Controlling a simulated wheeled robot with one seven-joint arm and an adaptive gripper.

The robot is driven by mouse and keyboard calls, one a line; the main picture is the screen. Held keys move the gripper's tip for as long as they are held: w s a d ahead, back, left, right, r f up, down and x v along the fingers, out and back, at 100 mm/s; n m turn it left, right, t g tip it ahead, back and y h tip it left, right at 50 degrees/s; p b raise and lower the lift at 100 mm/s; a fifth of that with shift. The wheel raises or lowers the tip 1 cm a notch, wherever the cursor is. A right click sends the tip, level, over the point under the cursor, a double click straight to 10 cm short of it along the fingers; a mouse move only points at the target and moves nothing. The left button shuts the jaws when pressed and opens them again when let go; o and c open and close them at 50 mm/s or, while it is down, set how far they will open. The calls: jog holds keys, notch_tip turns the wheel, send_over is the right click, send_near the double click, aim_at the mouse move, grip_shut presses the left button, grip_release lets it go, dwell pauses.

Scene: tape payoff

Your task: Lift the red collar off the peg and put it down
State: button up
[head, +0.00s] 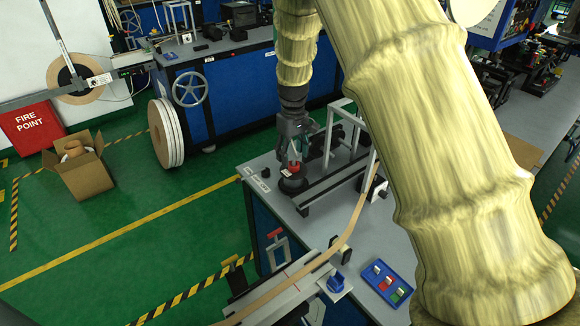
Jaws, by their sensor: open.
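The small red collar (291,169) sits low over a dark round base (292,185) near the far left corner of the grey bench top. The peg is mostly hidden by the collar and my gripper. My gripper (293,160) points down right above the collar, with its fingers open. In this view the fingertips overlap the collar's upper part. I cannot tell whether they touch it.
A grey frame with dark fittings (340,135) stands close to the right of my gripper. A tan tape (355,215) runs along the bench's front side. A blue tray (388,284) holds small coloured pieces. Bare bench top (325,222) lies in front of the collar.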

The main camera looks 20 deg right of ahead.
aim_at(294, 161)
jog(key=shift+s+f, duration=0.2)
jog(key=shift+f, duration=0.2)
jog(key=f, duration=0.1)
jog(key=f+p, duration=0.1)
jog(key=shift+s+d+f, duration=0.2)
jog(key=shift+s+f, duration=0.1)
jog(key=shift+f, duration=0.1)
jog(key=shift+w+a+f, duration=0.1)
jog(key=shift+w+f, duration=0.05)
jog(key=shift+w, duration=0.05)
jog(key=shift+s+r, duration=0.2)
jog(key=shift+r, duration=0.05)
jog(key=shift+c, duration=1.3)
jog(key=shift+s, duration=0.1)
jog(key=c, duration=0.8)
